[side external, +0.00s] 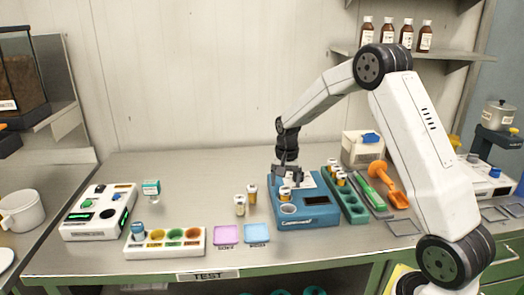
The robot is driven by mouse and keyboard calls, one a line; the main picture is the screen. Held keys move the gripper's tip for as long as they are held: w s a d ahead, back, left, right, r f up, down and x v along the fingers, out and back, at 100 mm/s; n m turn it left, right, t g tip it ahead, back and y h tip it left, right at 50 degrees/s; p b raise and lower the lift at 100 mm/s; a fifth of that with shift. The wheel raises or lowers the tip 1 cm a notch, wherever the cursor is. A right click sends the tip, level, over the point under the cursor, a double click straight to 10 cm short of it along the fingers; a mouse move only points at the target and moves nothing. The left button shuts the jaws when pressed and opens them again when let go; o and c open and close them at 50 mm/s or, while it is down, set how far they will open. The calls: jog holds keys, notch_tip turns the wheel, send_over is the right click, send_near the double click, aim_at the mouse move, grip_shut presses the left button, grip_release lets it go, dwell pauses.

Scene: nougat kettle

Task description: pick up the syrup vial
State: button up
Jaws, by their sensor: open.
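My gripper (287,178) points down over the blue machine (322,219), open, its fingers close above or around a small amber vial with a white cap (285,192). I cannot tell whether they touch it. Two similar vials stand on the steel table left of the machine, a front one (240,206) and a back one (252,195). More vials (341,179) stand in a green rack (355,212) to the right. The labels are too small to read, so I cannot tell which is the syrup vial.
A pink mat (226,234) and light blue mat (257,233) lie left of the machine. A white tray with coloured wells (193,248) and a white device (83,228) are farther left. An orange scoop (390,184) lies at right. Brown bottles (387,34) stand on a shelf.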

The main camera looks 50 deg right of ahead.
aim_at(285, 188)
jog(key=shift+f, duration=1.95)
grip_shut()
jog(key=shift+r, duration=0.25)
jog(key=shift+r, duration=0.55)
jog(key=s+a+r, duration=0.2)
jog(key=s+r, duration=0.3)
jog(key=s, duration=0.1)
jog(key=s+a+r, duration=0.2)
jog(key=s+r, duration=0.4)
jog(key=s, duration=0.1)
jog(key=shift+a+r, duration=0.25)
jog(key=shift+a, duration=0.1)
jog(key=shift+s, duration=0.1)
